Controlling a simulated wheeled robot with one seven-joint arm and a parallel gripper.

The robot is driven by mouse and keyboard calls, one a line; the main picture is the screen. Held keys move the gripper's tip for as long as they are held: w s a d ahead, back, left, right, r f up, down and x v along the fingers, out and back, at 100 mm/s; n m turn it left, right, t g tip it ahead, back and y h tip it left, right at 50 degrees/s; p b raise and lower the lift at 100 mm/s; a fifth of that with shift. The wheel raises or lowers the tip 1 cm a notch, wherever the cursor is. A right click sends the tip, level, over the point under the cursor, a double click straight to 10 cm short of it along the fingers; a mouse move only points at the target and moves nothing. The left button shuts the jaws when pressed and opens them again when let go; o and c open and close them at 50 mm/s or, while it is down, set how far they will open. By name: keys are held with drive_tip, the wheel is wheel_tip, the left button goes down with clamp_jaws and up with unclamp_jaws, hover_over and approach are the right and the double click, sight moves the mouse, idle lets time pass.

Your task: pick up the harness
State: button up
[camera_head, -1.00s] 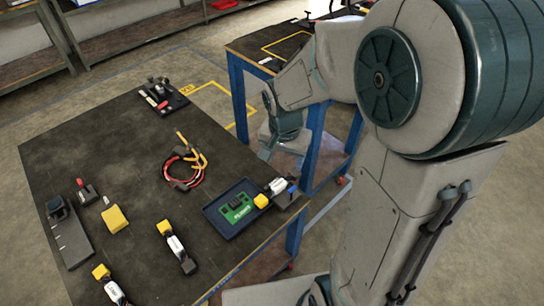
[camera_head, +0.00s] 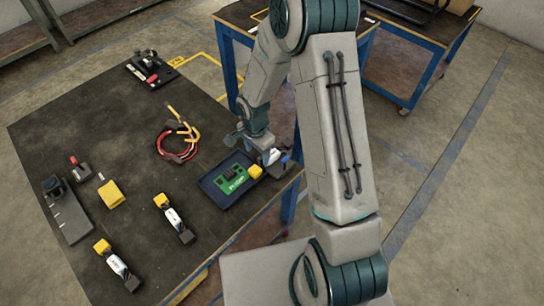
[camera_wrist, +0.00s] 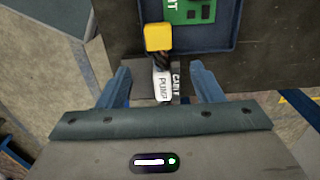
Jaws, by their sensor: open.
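A looped bundle of red, black and yellow wires (camera_head: 178,152), which looks like the harness, lies on the dark table left of my gripper; it is not in the wrist view. My gripper (camera_wrist: 161,88) is open, its blue fingers apart at the table's right edge. Between the fingers in the wrist view is a white labelled part (camera_wrist: 162,85) reading "PUMP", with a yellow block (camera_wrist: 158,38) at its far end. In the head view the yellow block (camera_head: 255,171) shows, while my gripper partly hides the white part. I cannot tell if the fingers touch it.
A blue tray (camera_head: 209,187) with a green board (camera_head: 231,178) lies beside my gripper. Two similar yellow-ended parts (camera_head: 174,219) (camera_head: 117,265), a yellow block (camera_head: 111,194) and a grey rack (camera_head: 68,223) stand nearer and left. A black stand (camera_head: 150,70) is at the back.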

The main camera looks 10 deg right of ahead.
sight(259, 166)
drive_tip(key=shift+d+f+p, duration=0.1)
drive_tip(key=shift+f+p, duration=0.4)
drive_tip(key=shift+f, duration=3.45)
drive_tip(key=c, duration=1.1)
